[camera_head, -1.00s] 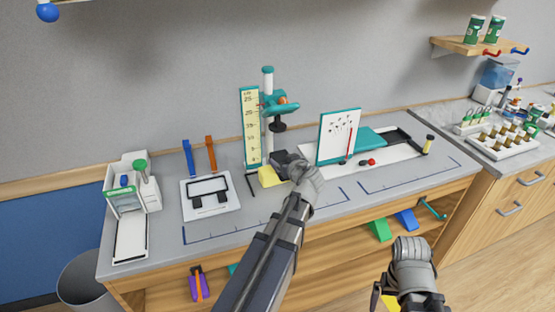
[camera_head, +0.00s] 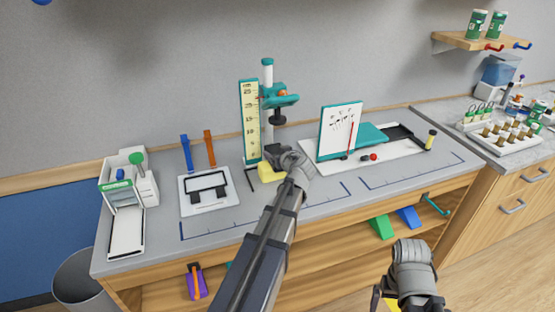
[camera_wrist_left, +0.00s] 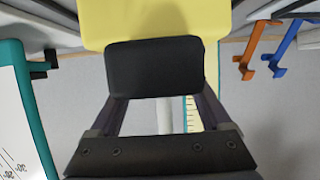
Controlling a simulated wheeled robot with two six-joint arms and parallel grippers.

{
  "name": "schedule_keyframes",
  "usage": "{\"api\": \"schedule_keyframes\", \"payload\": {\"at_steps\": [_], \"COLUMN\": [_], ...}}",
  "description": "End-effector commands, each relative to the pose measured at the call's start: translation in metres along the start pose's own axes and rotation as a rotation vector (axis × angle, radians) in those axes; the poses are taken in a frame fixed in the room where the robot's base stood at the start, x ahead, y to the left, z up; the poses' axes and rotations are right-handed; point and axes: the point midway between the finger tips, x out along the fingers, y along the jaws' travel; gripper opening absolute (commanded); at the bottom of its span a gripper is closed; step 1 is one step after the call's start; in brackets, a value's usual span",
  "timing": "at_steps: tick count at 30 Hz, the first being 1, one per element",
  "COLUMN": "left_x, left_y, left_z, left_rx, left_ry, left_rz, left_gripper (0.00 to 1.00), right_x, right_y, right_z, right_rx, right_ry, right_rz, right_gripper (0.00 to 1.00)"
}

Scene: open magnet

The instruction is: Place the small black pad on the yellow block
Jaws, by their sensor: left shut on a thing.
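The small black pad (camera_wrist_left: 155,67) is held between the fingers of my left gripper (camera_wrist_left: 160,95) in the left wrist view. The yellow block (camera_wrist_left: 155,18) lies directly beyond the pad, and the pad overlaps its near edge in the picture. In the head view the yellow block (camera_head: 268,173) sits on the bench at the foot of the stand, and my left gripper (camera_head: 272,158) is right over it. I cannot tell whether pad and block touch. My right arm is at the lower right, off the bench; its fingers (camera_head: 385,300) are too hidden to read.
A stand with a teal clamp (camera_head: 280,101) and a yellow ruler (camera_head: 250,122) rise behind the block. A white tray (camera_head: 209,206) is to the left, a teal-framed board (camera_head: 339,130) to the right. The bench front (camera_head: 230,222) is mostly clear.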

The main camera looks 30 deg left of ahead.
Motion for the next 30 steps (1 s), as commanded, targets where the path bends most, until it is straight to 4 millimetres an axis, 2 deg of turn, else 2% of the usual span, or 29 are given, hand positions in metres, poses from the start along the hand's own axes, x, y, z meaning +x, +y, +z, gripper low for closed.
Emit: {"api": "schedule_keyframes", "payload": {"at_steps": [11,12,16,26,30], "left_x": [0.001,0.001,0.001,-0.001,-0.024], "left_y": [0.0,0.0,0.0,0.0,-0.001], "left_z": [0.004,0.003,0.003,-0.002,-0.002], "left_rx": [0.0,0.0,0.0,0.0,0.002], "left_ry": [0.0,0.0,0.0,0.0,0.0], "left_rz": [0.0,0.0,0.0,0.0,0.003], "left_gripper": [0.28,0.84,0.98,1.0,1.0], "right_x": [0.004,0.003,0.003,-0.002,-0.011], "right_y": [0.0,0.0,0.0,0.0,0.001], "right_z": [0.0,0.0,0.0,0.0,0.001], "right_rx": [0.0,0.0,0.0,0.0,0.0], "right_ry": [0.0,0.0,0.0,0.0,0.0], "right_rz": [0.0,0.0,0.0,0.0,0.0], "right_gripper": [1.0,1.0,1.0,1.0,1.0]}}
